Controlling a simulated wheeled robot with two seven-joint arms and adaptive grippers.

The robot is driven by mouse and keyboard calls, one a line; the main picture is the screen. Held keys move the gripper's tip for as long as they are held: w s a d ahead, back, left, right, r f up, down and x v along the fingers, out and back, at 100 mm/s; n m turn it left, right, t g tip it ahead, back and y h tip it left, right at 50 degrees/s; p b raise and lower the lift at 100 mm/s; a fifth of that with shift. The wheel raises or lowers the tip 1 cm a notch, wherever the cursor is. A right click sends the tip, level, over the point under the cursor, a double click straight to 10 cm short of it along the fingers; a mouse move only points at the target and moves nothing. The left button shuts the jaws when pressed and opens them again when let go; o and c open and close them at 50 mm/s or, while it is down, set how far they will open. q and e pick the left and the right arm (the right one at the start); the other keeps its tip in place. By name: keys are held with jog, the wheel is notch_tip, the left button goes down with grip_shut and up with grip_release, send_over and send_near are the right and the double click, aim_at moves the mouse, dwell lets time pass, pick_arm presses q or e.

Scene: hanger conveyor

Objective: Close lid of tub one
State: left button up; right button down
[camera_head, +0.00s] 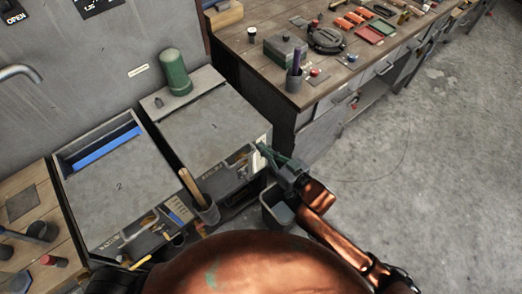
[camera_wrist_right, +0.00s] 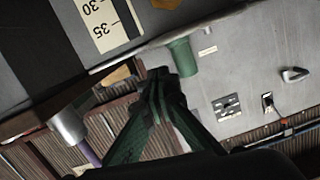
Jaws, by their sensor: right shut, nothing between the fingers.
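Tub one (camera_head: 246,172) is the right-hand of two grey tubs in the head view, with its front face partly showing. Its grey lid (camera_head: 205,118), marked 1, lies flat over the top, and I see no open gap there. My right gripper (camera_head: 262,149) is at the tub's front right corner, beside a white label. Its green fingers are together and empty. They also show in the right wrist view (camera_wrist_right: 158,85), below a dark panel with a scale label (camera_wrist_right: 108,22). I cannot tell whether the fingers touch the tub. My left gripper is not in view.
Tub two (camera_head: 72,152), with a lid marked 2 and a blue bar at its back, stands to the left. A green cylinder (camera_head: 174,72) stands behind tub one. A cluttered workbench (camera_head: 240,42) is at the back right. A grey bin (camera_head: 274,212) is below the gripper. Open floor lies right.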

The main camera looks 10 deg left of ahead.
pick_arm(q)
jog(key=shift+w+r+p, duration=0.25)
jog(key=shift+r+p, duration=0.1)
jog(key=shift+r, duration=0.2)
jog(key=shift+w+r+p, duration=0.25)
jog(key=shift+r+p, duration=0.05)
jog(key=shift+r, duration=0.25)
pick_arm(e)
jog(key=v, duration=1)
jog(key=shift+r, duration=0.35)
